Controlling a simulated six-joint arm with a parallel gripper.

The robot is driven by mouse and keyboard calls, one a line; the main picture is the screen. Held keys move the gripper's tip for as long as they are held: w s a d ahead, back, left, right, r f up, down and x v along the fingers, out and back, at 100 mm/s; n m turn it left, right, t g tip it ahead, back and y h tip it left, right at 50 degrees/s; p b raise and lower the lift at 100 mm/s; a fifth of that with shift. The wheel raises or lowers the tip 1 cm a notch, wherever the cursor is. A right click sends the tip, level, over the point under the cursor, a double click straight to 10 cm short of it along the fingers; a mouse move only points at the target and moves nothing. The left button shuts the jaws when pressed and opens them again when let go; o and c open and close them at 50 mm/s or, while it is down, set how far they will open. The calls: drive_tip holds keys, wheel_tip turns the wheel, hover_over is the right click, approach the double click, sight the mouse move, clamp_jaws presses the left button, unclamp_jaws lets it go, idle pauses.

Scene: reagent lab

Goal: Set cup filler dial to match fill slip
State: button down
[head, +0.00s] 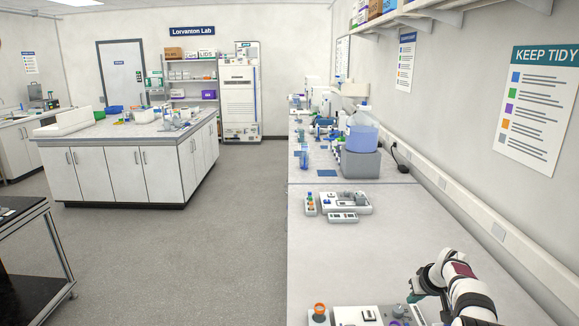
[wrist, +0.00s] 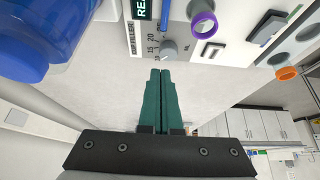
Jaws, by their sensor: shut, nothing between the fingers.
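The cup filler panel (wrist: 128,45) is in the upper middle of the wrist view, with "FILLER" lettering and a scale where 15 and 20 can be read. Its grey dial (wrist: 168,48) sits beside the scale; the exact setting is too small to tell. My gripper (wrist: 160,72), with green fingers pressed together and empty, points at the dial, its tips just short of it in the picture. Whether they touch cannot be told. In the head view my gripper (head: 413,296) is at the bottom right, over the panel (head: 345,317). I cannot make out a fill slip.
A large blue container (wrist: 40,35) fills the wrist view's upper left. In the head view, the bench (head: 345,255) is clear behind the panel, up to a white tray (head: 346,201).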

sight(398, 319)
wheel_tip(398, 319, down, 7)
drive_tip(key=shift+r, duration=0.1)
drive_tip(key=shift+w+a, duration=0.15)
drive_tip(key=shift+w, duration=0.1)
idle(0.8)
drive_tip(key=shift+s+a, duration=0.1)
drive_tip(key=shift+a, duration=0.95)
drive_tip(key=shift+a, duration=0.1)
